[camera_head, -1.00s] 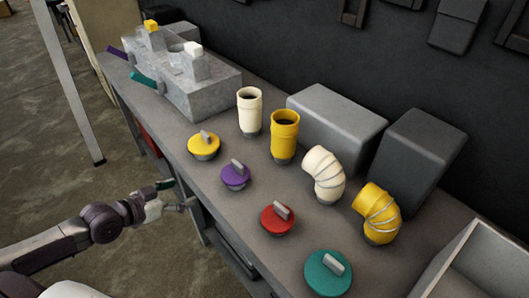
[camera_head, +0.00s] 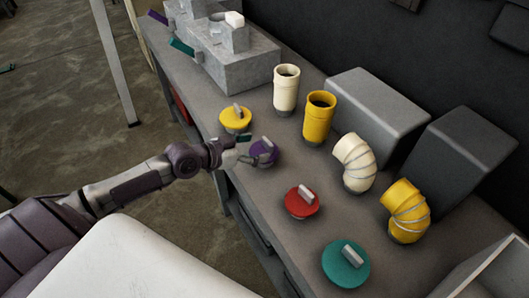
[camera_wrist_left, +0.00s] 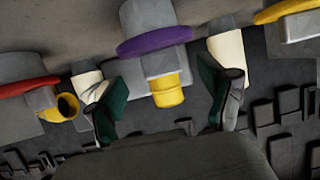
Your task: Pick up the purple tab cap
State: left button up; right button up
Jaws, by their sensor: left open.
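The purple tab cap (camera_head: 266,155) stands on the grey bench between the yellow and red caps, with its grey tab upright. My left gripper (camera_head: 247,151) is at the cap's left side in the head view and hides part of it. In the left wrist view the purple cap (camera_wrist_left: 155,42) appears upside down, ahead of and between the two dark green fingertips. The left gripper (camera_wrist_left: 166,92) is open with nothing between its fingers. Whether a finger touches the cap is unclear. My right gripper is not in view.
A yellow cap (camera_head: 235,119), red cap (camera_head: 299,204) and teal cap (camera_head: 342,268) line the bench's near side. Cream (camera_head: 286,92) and yellow (camera_head: 318,122) pipes and cream (camera_head: 356,160) and yellow (camera_head: 406,212) elbows stand behind. A grey block fixture (camera_head: 240,68) is at the far left.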

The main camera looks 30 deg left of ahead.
aim_at(265, 143)
pick_arm(q)
jog(key=shift+w+d, duration=0.15)
jog(key=shift+w, duration=0.15)
jog(key=x, duration=0.1)
jog(key=p+x, duration=0.1)
jog(key=x, duration=0.1)
jog(key=shift+w+d+r+p, duration=0.1)
jog(key=shift+w+p, duration=0.2)
jog(key=shift+w, duration=0.05)
jog(key=shift+w+d+f, duration=0.3)
jog(key=shift+w, duration=0.1)
jog(key=shift+a, duration=0.1)
jog(key=shift+c, duration=1.1)
jog(key=c, duration=1.1)
